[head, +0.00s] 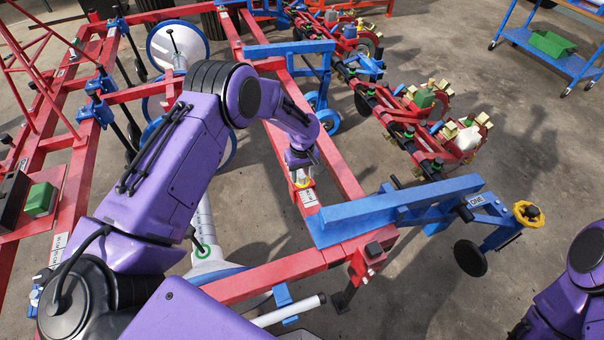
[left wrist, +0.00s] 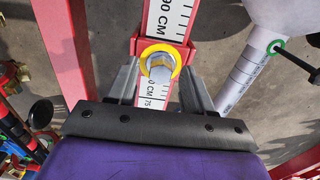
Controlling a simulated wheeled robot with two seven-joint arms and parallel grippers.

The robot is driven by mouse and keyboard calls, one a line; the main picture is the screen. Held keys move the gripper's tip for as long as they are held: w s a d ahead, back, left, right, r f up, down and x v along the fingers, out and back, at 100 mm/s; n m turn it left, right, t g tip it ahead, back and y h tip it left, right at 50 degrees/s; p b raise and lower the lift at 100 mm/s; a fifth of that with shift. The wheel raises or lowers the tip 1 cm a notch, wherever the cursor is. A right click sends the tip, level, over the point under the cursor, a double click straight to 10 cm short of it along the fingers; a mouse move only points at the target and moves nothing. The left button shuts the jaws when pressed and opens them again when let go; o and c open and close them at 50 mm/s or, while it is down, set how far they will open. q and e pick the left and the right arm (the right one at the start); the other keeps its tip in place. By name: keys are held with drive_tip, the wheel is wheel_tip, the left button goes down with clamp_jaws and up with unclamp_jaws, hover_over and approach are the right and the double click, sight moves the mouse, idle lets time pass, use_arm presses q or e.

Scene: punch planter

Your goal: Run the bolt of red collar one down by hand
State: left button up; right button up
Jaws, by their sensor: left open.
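My left gripper (head: 301,163) points down over the red frame bar in the head view. In the left wrist view its two fingers (left wrist: 160,78) stand open, one on each side of a grey bolt head (left wrist: 161,66) with a yellow ring around it. I cannot tell whether either finger touches the bolt. The bolt sits on a red collar (left wrist: 187,49) that crosses a white centimetre scale (left wrist: 168,18). In the head view the yellow ring (head: 303,183) shows just under the gripper. How far the bolt is run in cannot be seen.
A blue beam (head: 400,208) marked ONE lies across the red frame, close right of the gripper. A white tube with a green ring (head: 202,250) stands to the left. Red planter units (head: 440,140) line the right. Open floor (head: 540,260) lies beyond.

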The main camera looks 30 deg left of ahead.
use_arm(q)
drive_tip(key=shift+f, duration=0.15)
clamp_jaws()
drive_tip(key=shift+m, duration=0.3)
